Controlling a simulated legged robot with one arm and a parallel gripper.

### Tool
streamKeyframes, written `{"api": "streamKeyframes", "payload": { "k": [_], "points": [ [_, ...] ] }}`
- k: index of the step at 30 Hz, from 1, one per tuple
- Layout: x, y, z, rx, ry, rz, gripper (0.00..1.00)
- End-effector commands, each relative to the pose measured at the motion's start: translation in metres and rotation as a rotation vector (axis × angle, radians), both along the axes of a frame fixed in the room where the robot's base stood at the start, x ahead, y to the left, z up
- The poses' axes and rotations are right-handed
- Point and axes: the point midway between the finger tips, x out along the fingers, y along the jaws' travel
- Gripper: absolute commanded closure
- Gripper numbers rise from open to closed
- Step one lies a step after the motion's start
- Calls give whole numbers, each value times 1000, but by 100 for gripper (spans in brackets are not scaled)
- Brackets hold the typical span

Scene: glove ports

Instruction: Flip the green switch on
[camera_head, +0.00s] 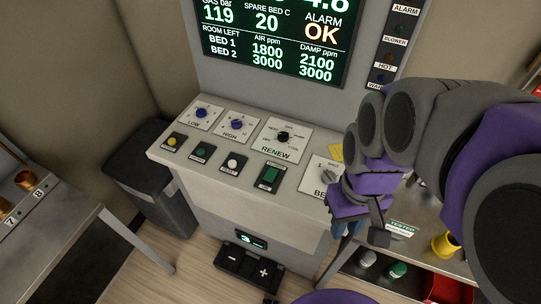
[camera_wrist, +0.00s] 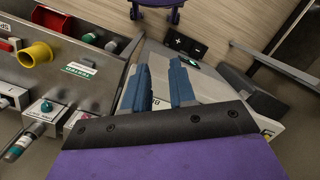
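I cannot make out the green switch in the wrist view.
Yellow, green and white buttons (camera_head: 232,162) sit left of the switch. Blue LOW and HIGH knobs (camera_head: 238,123) and the RENEW dial (camera_head: 284,136) are behind. A BED dial plate (camera_head: 322,176) is between switch and arm. A bench (camera_head: 432,241) with a yellow fitting (camera_head: 445,245) stands right.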

Motion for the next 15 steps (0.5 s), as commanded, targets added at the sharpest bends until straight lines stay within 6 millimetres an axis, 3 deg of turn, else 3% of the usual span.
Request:
{"api": "streamKeyframes", "payload": {
  "k": [7,15],
  "points": [
    [67,30,1,43,-11,235,99],
    [134,68,-7,87,-23,472,100]
  ]
}}
